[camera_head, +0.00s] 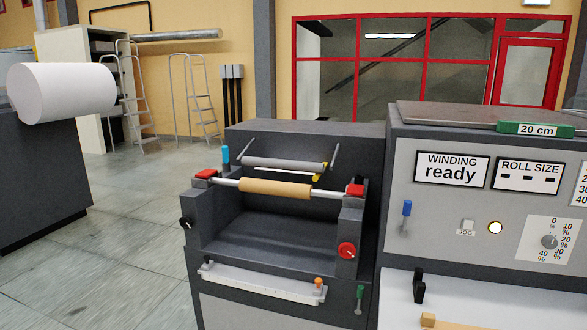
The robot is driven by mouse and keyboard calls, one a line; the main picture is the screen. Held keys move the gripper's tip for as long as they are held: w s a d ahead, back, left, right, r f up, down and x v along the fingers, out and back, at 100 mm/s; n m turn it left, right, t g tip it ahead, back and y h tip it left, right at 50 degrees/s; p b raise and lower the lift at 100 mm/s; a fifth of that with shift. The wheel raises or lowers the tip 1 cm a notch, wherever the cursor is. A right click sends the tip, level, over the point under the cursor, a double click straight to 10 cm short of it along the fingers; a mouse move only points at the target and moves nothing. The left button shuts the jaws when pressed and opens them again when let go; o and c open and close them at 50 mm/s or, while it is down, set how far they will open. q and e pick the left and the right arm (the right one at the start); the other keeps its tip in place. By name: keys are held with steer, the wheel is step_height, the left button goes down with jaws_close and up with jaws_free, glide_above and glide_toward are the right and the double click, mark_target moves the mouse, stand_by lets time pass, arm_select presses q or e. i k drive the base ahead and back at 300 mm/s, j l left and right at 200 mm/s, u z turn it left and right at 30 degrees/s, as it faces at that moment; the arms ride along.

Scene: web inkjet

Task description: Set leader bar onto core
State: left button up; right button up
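The tan core (275,187) sits level on a pale shaft between two red-topped side blocks (205,174) of the dark winding machine. A grey roller (283,163) is above and behind it, with a thin white strip (283,171) just below that roller and a small yellow piece at the right end. I cannot tell for sure which part is the leader bar. The thin white strip may be it. A pale bar with ruled marks (265,282) lies along the machine's front ledge, with an orange knob at its right. Neither of my grippers is in view.
A control panel at right reads "WINDING ready" (451,169). A green "20 cm" block (535,129) lies on top. A black holder (419,286) and a tan block (428,320) are on a white surface below. A large white roll (65,92) is at left; open floor lies between.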

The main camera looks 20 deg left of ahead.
mark_target(317, 175)
steer(key=i+j+z, duration=0.2)
steer(key=i+j, duration=0.2)
steer(key=j, duration=0.25)
steer(key=i+j+z, duration=0.2)
steer(key=i+j, duration=0.2)
steer(key=j, duration=0.25)
steer(key=i+j+z, duration=0.1)
steer(key=j, duration=0.3)
steer(key=i, duration=0.05)
